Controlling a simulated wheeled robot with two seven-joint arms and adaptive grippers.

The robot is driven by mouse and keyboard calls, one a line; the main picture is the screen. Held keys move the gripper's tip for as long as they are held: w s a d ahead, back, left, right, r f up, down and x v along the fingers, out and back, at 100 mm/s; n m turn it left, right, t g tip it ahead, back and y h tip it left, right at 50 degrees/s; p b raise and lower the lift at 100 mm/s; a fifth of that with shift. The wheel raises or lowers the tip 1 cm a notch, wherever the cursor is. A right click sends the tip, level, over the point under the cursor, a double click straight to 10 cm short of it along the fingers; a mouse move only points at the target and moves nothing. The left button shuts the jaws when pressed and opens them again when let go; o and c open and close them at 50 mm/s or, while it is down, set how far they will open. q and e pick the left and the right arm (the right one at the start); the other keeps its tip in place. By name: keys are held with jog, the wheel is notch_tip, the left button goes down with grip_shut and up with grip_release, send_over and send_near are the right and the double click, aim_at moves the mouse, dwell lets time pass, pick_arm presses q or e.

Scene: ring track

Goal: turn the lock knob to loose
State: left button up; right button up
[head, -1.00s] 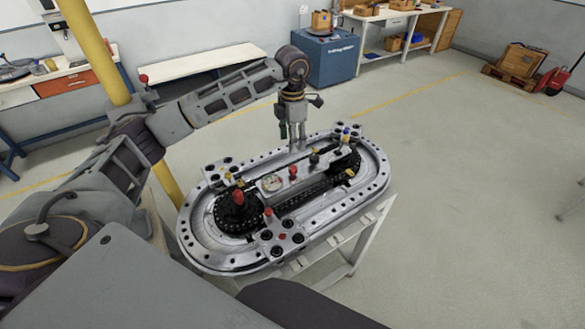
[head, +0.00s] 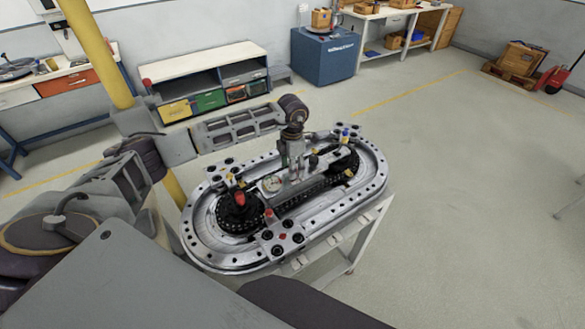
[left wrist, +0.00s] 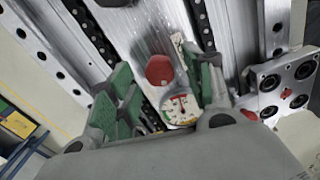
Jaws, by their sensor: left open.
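A round red knob (left wrist: 160,69), which looks like the lock knob, shows between my open green-padded fingers in the left wrist view. A white dial with coloured marks (left wrist: 182,108) lies close beside it; in the head view the dial (head: 273,183) sits on the central plate of the ring track (head: 340,208). My left gripper (head: 294,176) points down over this plate and hides the red knob in the head view. In the left wrist view the gripper (left wrist: 160,82) has its fingers apart on either side of the knob; contact cannot be told. My right gripper is not in view.
A large red knob (head: 240,198) stands on the black round hub at the track's left end. A black knob (head: 314,160) stands just right of my gripper. Perforated blocks with black sockets sit on the track's rim.

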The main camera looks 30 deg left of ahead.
pick_arm(q)
jog(key=shift+f, duration=0.95)
jog(key=c, duration=1)
